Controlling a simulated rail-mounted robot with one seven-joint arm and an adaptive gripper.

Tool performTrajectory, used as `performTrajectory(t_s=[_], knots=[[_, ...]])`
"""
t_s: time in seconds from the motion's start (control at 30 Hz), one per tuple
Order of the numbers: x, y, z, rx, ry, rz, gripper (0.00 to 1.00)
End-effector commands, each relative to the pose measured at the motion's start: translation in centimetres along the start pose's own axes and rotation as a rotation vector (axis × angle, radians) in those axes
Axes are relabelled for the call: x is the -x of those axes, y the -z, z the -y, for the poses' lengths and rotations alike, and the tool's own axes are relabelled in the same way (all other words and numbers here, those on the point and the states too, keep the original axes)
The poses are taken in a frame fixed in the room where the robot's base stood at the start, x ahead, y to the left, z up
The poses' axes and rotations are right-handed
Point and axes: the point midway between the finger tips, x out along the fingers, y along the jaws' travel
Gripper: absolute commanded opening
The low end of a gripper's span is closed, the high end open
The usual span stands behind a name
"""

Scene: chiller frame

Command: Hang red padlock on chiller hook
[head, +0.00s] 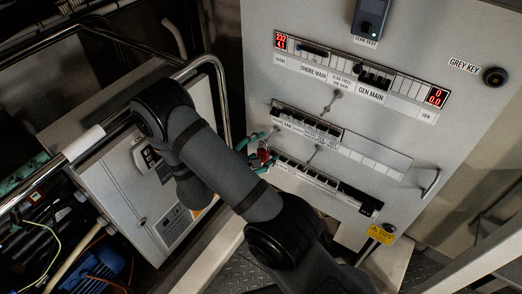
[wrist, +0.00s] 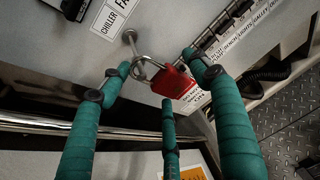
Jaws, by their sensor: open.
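The red padlock (wrist: 174,82) is at the panel in the wrist view, tilted, with its shackle (wrist: 146,68) toward the left. The shackle overlaps the outer end of a metal hook (wrist: 129,40) below a "CHILLER" label; it appears to be around the hook, but contact is unclear. My gripper (wrist: 150,68) is open, with teal fingers spread to both sides of the padlock and a third finger below it. In the head view, the padlock (head: 264,153) is a small red patch between the teal fingertips (head: 259,151), and my arm hides part of the area.
The grey panel (head: 395,125) has breaker rows and other protruding hooks, one at its upper middle (head: 331,101). A pull handle (head: 430,184) is at the right. A metal rail (head: 100,130) and a grey box (head: 130,195) lie left of my arm.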

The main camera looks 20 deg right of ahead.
Motion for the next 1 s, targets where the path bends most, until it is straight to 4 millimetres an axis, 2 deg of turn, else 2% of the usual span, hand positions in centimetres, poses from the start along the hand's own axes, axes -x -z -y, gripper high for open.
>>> performTrajectory(t_s=[0.5,0.7,1.0], knots=[[9.8,0.0,-0.1,0.000,-0.005,-0.001,0.62],[11.3,0.0,0.0,0.000,-0.001,0.000,0.62],[11.5,0.0,0.0,0.001,-0.001,0.000,0.62]])
